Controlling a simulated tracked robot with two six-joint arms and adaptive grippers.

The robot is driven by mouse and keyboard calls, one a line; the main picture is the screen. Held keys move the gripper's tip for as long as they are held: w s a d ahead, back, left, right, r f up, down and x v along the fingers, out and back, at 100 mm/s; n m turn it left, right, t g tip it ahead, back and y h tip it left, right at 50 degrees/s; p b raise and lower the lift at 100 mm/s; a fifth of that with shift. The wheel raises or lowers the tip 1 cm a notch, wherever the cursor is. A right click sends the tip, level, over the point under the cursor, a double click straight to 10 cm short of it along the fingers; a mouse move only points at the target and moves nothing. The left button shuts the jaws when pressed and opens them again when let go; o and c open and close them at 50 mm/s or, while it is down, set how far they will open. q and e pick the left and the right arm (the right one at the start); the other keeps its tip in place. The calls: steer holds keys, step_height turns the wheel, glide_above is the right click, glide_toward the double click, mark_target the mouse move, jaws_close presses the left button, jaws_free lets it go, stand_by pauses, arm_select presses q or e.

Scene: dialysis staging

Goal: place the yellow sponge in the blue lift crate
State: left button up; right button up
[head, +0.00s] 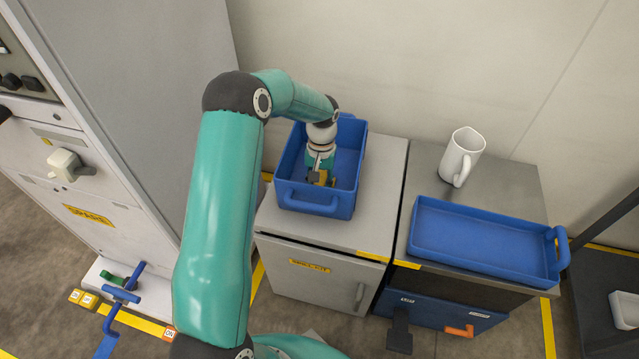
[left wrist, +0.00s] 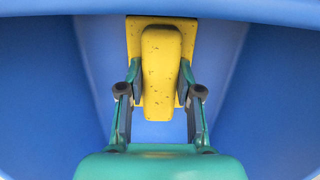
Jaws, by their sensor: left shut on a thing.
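The yellow sponge (left wrist: 160,70) is between the two fingers of my left gripper (left wrist: 160,93) in the left wrist view, with a wider yellow part behind its narrow front. In the head view the sponge (head: 323,178) shows as a small yellow patch at the tip of my left gripper (head: 319,177). That gripper is shut on the sponge and reaches down inside the deep blue crate (head: 318,209). Blue walls surround it in the wrist view. I cannot tell whether the sponge touches the crate floor. My right gripper is not in view.
The crate stands on a grey cabinet (head: 382,200). To its right, a shallow blue tray (head: 478,236) and a white mug (head: 462,155) stand on another cabinet. A tall grey machine (head: 120,100) is at the left. A wall is behind.

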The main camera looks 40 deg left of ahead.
mark_target(321, 178)
arm_select(q)
steer(key=o, duration=1.1)
step_height(321, 178, up, 12)
steer(key=w+a+p, duration=0.1)
steer(key=p, duration=0.1)
steer(key=shift+w, duration=0.25)
steer(key=shift+d, duration=0.1)
